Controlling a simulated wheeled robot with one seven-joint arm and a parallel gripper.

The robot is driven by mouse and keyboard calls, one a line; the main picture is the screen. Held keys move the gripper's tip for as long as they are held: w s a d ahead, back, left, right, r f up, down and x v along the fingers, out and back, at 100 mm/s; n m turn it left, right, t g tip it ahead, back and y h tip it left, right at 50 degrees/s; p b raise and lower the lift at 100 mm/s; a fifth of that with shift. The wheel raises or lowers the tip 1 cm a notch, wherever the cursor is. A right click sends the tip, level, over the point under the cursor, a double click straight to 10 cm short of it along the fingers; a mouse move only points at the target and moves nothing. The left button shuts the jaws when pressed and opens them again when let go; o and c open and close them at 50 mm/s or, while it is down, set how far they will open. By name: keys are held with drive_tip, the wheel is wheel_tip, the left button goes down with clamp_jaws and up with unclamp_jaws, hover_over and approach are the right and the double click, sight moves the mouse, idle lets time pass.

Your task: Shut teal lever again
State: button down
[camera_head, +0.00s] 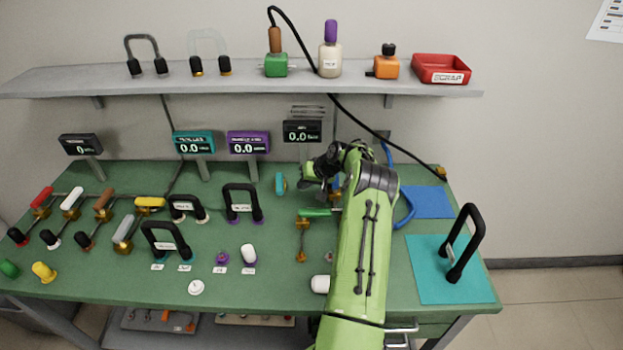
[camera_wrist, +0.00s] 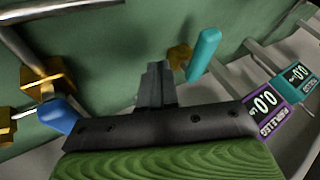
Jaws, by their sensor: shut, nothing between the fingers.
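The teal lever (camera_head: 280,183) stands near the back of the green bench, left of my gripper (camera_head: 309,176) in the head view. In the wrist view the teal lever (camera_wrist: 204,54) sits to the right of my fingertips (camera_wrist: 155,68), on a brass valve body (camera_wrist: 179,57). A gap shows between my fingers and the handle in the wrist view. My fingers are shut together with nothing between them. My arm and wrist cover part of the bench just right of the lever in the head view.
A green-handled lever (camera_head: 314,212) lies just in front of my gripper. A blue lever (camera_wrist: 58,115) shows left in the wrist view. Teal (camera_head: 193,143) and purple (camera_head: 248,143) displays read 0.0. A shelf (camera_head: 220,84) runs above the bench.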

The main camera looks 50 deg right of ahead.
sight(280, 186)
drive_tip(key=shift+w+a, duration=1.4)
